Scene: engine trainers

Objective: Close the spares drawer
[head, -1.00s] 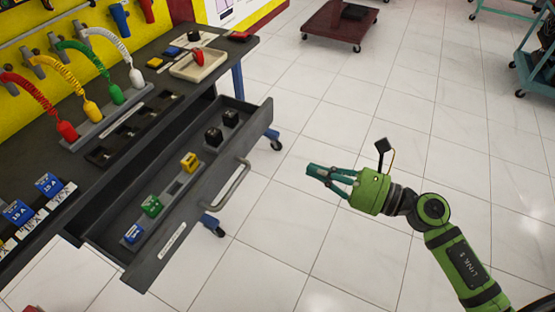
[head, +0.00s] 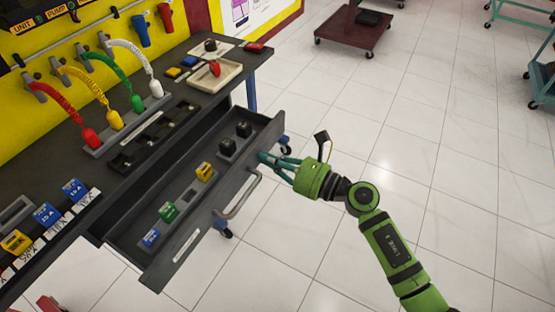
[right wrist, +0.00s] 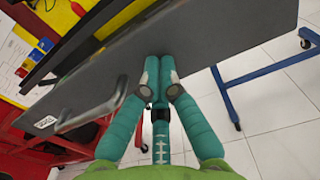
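The spares drawer (head: 190,240) stands pulled out from the dark workbench, with a bar handle (head: 238,197) and a white label on its front. Inside lie blue, green, yellow and black blocks. My right gripper (head: 262,157) is at the far end of the drawer front, beyond the handle. In the right wrist view its teal fingers (right wrist: 158,62) are together with nothing between them, tips at the grey drawer front (right wrist: 200,40). I cannot tell whether they touch it. The handle (right wrist: 92,108) is to their left there. My left gripper is not in view.
The bench top (head: 60,165) carries coiled coloured leads, blue and yellow blocks and a cream tray (head: 215,75). A blue bench leg (head: 251,95) and castors stand below. A dark red trolley (head: 352,30) is farther back.

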